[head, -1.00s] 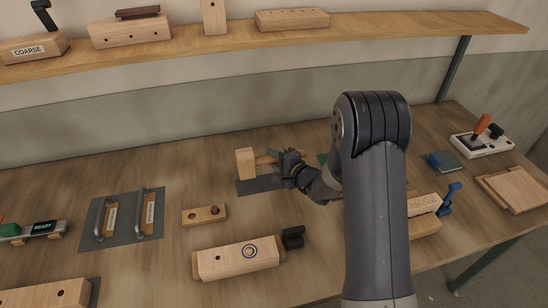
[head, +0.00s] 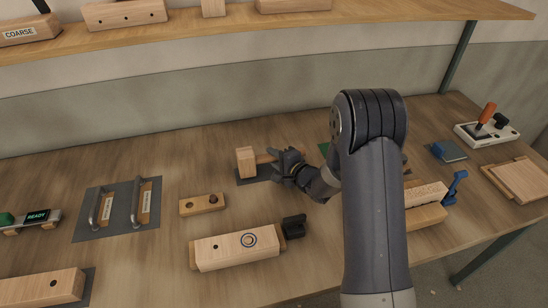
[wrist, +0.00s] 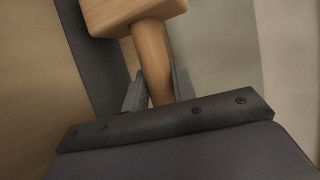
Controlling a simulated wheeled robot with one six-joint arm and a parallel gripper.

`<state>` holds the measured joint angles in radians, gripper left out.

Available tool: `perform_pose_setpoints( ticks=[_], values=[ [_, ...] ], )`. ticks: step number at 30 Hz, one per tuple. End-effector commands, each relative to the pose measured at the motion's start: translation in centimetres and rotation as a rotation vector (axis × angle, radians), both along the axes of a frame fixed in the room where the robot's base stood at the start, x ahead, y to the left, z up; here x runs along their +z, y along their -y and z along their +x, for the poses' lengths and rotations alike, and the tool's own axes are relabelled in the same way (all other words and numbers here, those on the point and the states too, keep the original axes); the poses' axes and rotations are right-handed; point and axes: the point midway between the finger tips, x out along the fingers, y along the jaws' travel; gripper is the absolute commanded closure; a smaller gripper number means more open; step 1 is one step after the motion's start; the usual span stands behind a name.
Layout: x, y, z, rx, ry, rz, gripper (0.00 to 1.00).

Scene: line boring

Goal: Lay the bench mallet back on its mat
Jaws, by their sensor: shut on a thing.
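The bench mallet has a pale wooden block head (head: 246,161) and a wooden handle (head: 266,158). In the head view it is over the dark mat (head: 250,180), near the middle of the bench. My gripper (head: 284,160) is shut on the handle, to the right of the head. In the wrist view the mallet's head (wrist: 130,14) and handle (wrist: 152,60) show between my fingers (wrist: 158,92), with the dark mat (wrist: 92,50) beside them. My gripper hides part of the handle and mat. I cannot tell whether the mallet touches the mat.
A larger block with a ringed hole (head: 236,248) lies in front. A dark mat with two handled tools (head: 120,222) is farther left. A shelf (head: 300,26) runs above the back.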

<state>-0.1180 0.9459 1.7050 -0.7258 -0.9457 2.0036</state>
Motion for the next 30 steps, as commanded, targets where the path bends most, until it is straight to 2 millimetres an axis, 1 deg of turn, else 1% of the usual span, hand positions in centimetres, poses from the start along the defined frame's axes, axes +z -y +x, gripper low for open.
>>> perform_pose_setpoints(
  ticks=[14,28,29,30],
  values=[
    [0.1,0.0,0.0,0.0,0.002,0.002,1.0],
    [-1.1,0.0,0.0,0.0,0.002,0.002,1.0],
    [-1.1,0.0,0.0,0.0,0.002,0.002,0.74],
    [-1.0,0.0,0.0,0.0,0.002,0.002,0.71]
  ],
)
